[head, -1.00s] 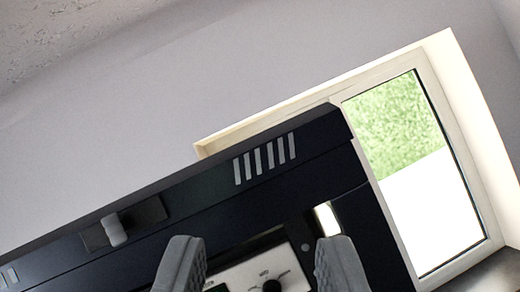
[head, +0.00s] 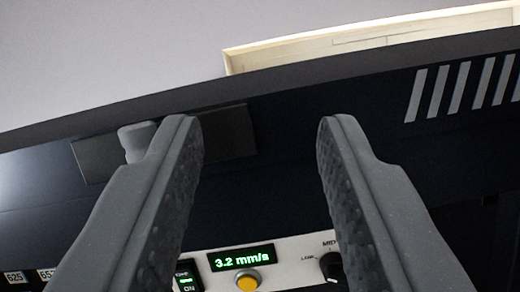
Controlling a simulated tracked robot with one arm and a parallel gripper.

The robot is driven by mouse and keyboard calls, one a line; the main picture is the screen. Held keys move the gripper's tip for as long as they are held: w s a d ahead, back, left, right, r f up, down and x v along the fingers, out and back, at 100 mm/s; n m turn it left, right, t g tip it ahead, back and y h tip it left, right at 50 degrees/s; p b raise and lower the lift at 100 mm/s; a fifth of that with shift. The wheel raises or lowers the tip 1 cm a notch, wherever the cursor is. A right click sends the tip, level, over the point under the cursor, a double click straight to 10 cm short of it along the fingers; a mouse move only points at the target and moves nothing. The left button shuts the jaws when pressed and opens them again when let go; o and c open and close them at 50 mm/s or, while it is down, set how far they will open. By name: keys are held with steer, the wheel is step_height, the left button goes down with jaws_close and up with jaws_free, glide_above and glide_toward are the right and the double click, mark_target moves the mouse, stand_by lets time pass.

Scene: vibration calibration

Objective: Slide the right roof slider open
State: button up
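The roof slider is a small light grey knob (head: 136,141) on a dark grey rectangular plate (head: 232,132), set in the dark upper panel. The knob sits left of the plate's middle. My gripper (head: 262,122) is open and empty, its two textured grey fingers wide apart. The left finger overlaps the plate and the knob's right edge in the picture; the knob is outside the fingers, to the left. I cannot tell whether the finger touches it. The right finger is in front of bare dark panel.
Light vent slots (head: 462,88) are at the right of the panel. Below, a white control panel has a green display (head: 241,257) reading 3.2 mm/s, a yellow button (head: 247,281), a green-lit switch (head: 186,278) and a black dial (head: 331,266). A window frame (head: 300,52) shows behind the top edge.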

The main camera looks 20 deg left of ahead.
jaws_close()
steer(key=shift+s+d, duration=0.1)
stand_by(0.8)
stand_by(0.4)
jaws_free()
